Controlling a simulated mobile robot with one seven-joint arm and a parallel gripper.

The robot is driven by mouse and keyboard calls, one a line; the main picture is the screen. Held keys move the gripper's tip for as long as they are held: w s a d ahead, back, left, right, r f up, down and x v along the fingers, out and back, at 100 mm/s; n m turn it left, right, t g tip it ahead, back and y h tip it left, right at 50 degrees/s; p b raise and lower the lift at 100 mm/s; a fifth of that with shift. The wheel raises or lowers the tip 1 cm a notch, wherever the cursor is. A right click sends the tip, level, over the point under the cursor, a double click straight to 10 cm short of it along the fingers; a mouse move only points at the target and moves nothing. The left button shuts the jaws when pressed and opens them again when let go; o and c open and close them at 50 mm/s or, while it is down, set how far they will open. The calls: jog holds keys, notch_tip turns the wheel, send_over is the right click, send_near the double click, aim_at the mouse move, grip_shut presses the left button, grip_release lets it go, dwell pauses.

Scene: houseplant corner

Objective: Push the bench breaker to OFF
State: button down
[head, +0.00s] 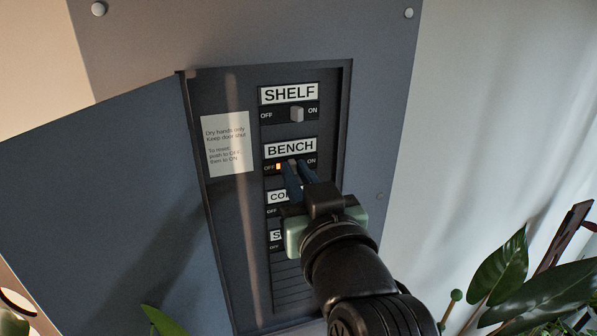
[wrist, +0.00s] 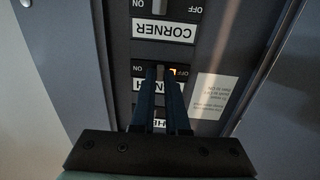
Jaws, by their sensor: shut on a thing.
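The bench breaker row (head: 290,148) is the second in the open panel, with OFF printed at left and ON at right. A small orange mark (head: 278,167) shows beside OFF; it also shows in the wrist view (wrist: 174,71). The grey bench lever (wrist: 160,73) stands around the middle of its slot, between my fingertips. My gripper (head: 300,172) is shut on it, its two blue fingers reaching in from below right. In the wrist view, where the labels are upside down, the fingers (wrist: 160,90) cover part of the BENCH label.
The shelf breaker lever (head: 296,114) is above, toward its ON side. The corner row (head: 276,197) and another row below are partly hidden by my gripper. The panel door (head: 100,200) hangs open at left. A notice (head: 228,145) is inside. Plant leaves (head: 500,266) stand at lower right.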

jog(key=shift+a+m+t+h+p, duration=0.25)
jog(key=shift+m+h, duration=0.25)
jog(key=shift+h, duration=0.25)
jog(key=shift+a+m+t+h+p, duration=0.15)
jog(key=shift+m+h+p, duration=0.15)
jog(key=shift+m+h, duration=0.35)
jog(key=c, duration=0.9)
grip_release()
jog(key=shift+s, duration=0.15)
